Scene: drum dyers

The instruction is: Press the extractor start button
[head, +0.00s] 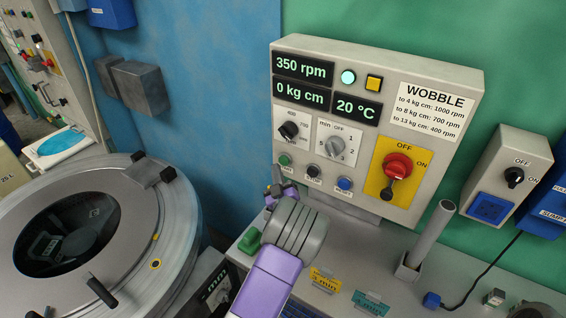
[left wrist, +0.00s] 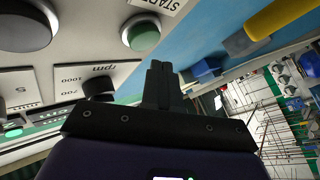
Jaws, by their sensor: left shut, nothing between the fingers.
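The extractor control panel (head: 440,85) stands against the green wall. Its green start button (head: 285,160) is at the left end of the lower button row; it also shows in the left wrist view as a green cap (left wrist: 143,36) in a grey ring beside an upside-down START label. My left gripper (head: 279,182) is shut and empty, just below the green button in the head view. In the left wrist view its closed fingertips (left wrist: 160,66) are beside the button's lower right edge. I cannot tell whether they touch it. My right gripper is out of view.
A dark button (head: 313,170), a blue button (head: 345,183) and two knobs sit close by. The displays read 350 rpm, 0 kg cm and 20 °C. A red rotary switch (head: 398,165) is to the right. The round drum machine (head: 175,235) stands at left.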

